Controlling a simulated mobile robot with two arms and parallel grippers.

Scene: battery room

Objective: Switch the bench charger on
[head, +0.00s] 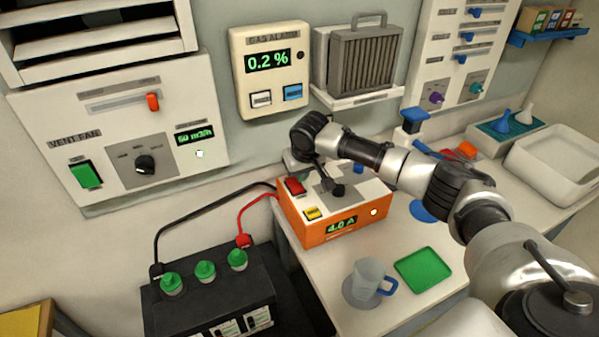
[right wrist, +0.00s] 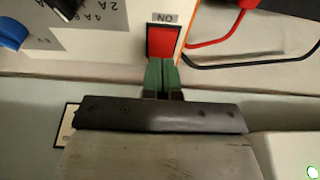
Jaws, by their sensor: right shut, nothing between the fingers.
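The bench charger (head: 335,230) is an orange box with a pale top panel on the bench. Its front display reads 4.0 A in green, with a small pale round spot to its right. On top are a red switch (head: 294,187), a yellow button (head: 313,213) and a black dial knob (head: 337,190). My right gripper (head: 302,174) is at the back edge of the charger, behind the red switch. In the right wrist view its green fingertips (right wrist: 162,76) are closed together at the edge of the red switch (right wrist: 165,42), by the ON label. Whether they touch it is unclear.
A black battery (head: 215,290) with green caps stands left, joined by black and red cables. A mug (head: 368,280) and green tray (head: 423,269) are in front of the charger. The gas alarm (head: 270,72) and vent fan panel (head: 110,130) are on the wall.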

